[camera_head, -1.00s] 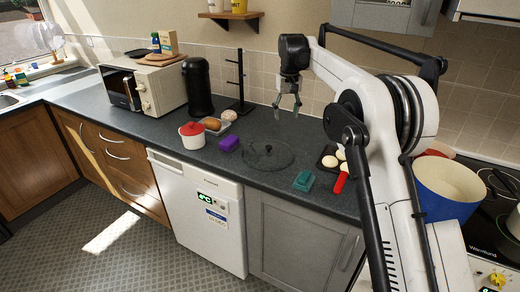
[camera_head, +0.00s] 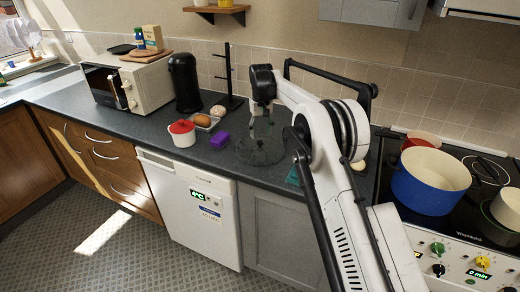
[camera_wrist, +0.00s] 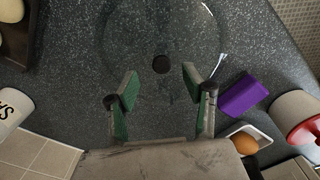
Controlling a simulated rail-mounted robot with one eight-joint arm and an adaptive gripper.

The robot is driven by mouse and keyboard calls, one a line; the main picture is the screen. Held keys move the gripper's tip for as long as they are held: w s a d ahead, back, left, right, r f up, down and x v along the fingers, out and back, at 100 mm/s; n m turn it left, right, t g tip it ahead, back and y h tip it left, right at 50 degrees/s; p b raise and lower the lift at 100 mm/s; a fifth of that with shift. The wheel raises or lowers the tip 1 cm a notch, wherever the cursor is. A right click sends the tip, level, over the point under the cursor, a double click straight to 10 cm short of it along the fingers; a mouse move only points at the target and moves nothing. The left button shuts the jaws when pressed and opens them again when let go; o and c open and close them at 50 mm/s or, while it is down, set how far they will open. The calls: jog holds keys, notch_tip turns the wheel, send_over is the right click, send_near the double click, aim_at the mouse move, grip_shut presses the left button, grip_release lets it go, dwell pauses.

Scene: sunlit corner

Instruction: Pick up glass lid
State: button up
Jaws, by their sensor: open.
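The glass lid (camera_head: 246,153) lies flat on the dark speckled counter. In the wrist view the lid (camera_wrist: 130,35) is a clear disc with a black knob (camera_wrist: 161,64) at its centre. My gripper (camera_head: 261,134) hangs over the lid in the head view and hides part of it, including the knob. In the wrist view my gripper (camera_wrist: 160,80) has its two green-padded fingers spread wide, one on each side of the knob and a little short of it. Nothing is between them. Their exact height above the knob is hard to tell.
A purple block (camera_head: 219,140) sits just left of the lid, with a white pot with a red lid (camera_head: 183,132) beyond it. A tray with food (camera_head: 205,121) and a black stand (camera_head: 230,85) are behind. A teal item (camera_head: 292,175) lies right, partly hidden by my arm.

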aim_at(260, 142)
jog(key=shift+w+a+f+p, duration=0.1)
jog(key=shift+f+p, duration=0.2)
jog(key=shift+f, duration=1.1)
jog(key=shift+w+a+f+p, duration=0.1)
jog(key=shift+f+p, duration=0.2)
jog(key=shift+f, duration=1.1)
grip_shut()
